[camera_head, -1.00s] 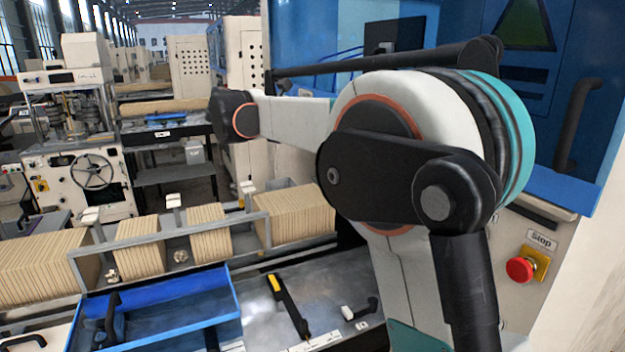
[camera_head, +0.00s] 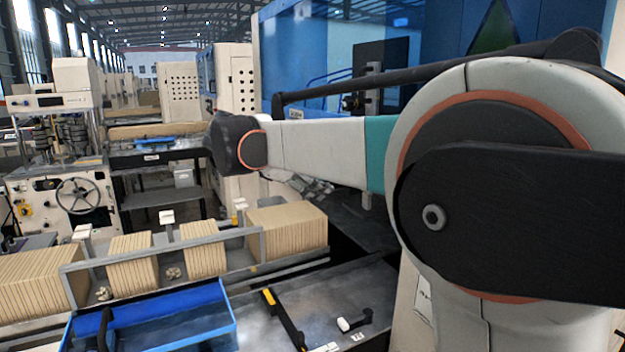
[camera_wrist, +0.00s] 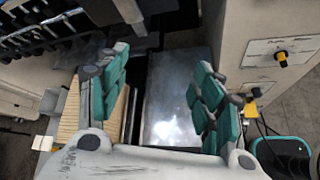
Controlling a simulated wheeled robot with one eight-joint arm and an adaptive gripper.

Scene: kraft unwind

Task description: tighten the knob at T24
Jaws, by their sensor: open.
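My gripper (camera_wrist: 158,98) is open in the wrist view, its two teal-padded fingers wide apart with nothing between them. Beyond them is a shiny grey metal surface (camera_wrist: 178,85). A black-and-yellow knob (camera_wrist: 282,58) is on a pale panel at the upper right, apart from the right finger. A second yellow-and-black knob (camera_wrist: 255,93) is lower, just right of that finger. In the head view, small brass-coloured knobs (camera_head: 174,272) sit by the rail among the cardboard stacks. I cannot read a T24 label in either view. My arm hides much of the right side.
Cardboard stacks (camera_head: 287,230) stand behind a grey rail. A blue tray (camera_head: 228,318) and a dark bench with a yellow-and-black tool (camera_head: 284,318) lie in front. A machine with a handwheel (camera_head: 78,195) stands at left. A teal-rimmed dark object (camera_wrist: 290,155) is at lower right in the wrist view.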

